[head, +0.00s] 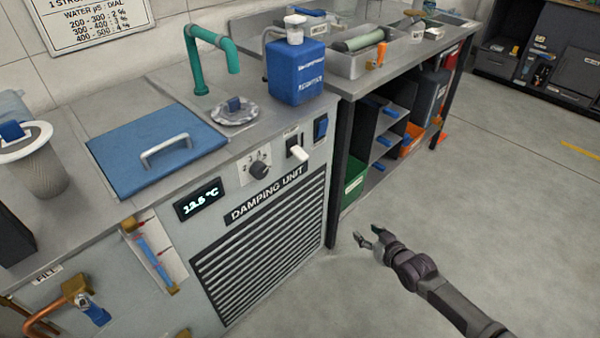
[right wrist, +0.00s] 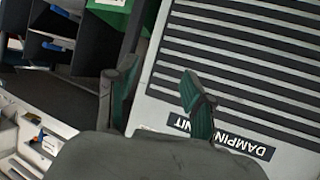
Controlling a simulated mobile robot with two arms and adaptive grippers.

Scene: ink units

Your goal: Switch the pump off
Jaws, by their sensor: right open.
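The damping unit (head: 262,192) has a front panel at its upper right. On it sit a dark dial knob (head: 259,170), a black switch with a white lever (head: 299,154), and a blue rocker switch (head: 320,127). The small labels above the controls are too small to read, so I cannot tell which is the pump's. My right gripper (head: 369,237) is open and empty, below and right of these switches, apart from the unit. In the right wrist view, its two fingers (right wrist: 157,72) are spread before the vent grille (right wrist: 240,65). My left gripper is not in view.
A blue lid (head: 120,165), a teal tap (head: 205,60) and a blue canister (head: 296,72) are on the worktop. A display (head: 198,199) reads about 13.5 °C. An open shelf (head: 382,135) stands right of the unit. The floor (head: 500,220) at right is clear.

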